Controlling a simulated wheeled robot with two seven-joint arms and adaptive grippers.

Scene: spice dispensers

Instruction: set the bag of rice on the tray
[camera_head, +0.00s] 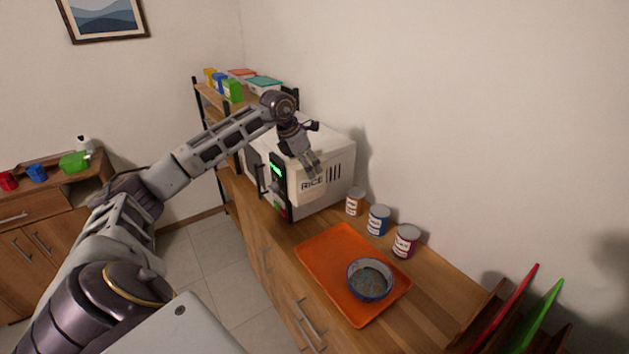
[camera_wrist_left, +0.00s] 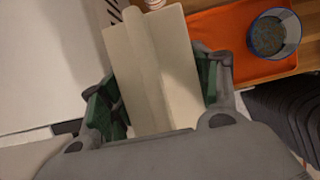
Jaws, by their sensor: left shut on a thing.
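The bag of rice (camera_head: 312,185), a cream packet with the word RICE, hangs from my left gripper (camera_head: 311,165) in front of the white microwave. In the left wrist view the bag (camera_wrist_left: 155,75) is between the green finger pads of my left gripper (camera_wrist_left: 158,95), which is shut on it. The orange tray (camera_head: 330,250) lies on the wooden counter, nearer and to the right of the bag. The tray also shows at the upper right of the left wrist view (camera_wrist_left: 225,30). The bag is apart from the tray. My right gripper is not in view.
A blue-rimmed bowl (camera_head: 370,281) stands on the tray's right part; its left part is bare. An orange can (camera_head: 355,202), a blue can (camera_head: 378,220) and a dark red can (camera_head: 405,241) stand behind it. The microwave (camera_head: 342,178) is close to the bag.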

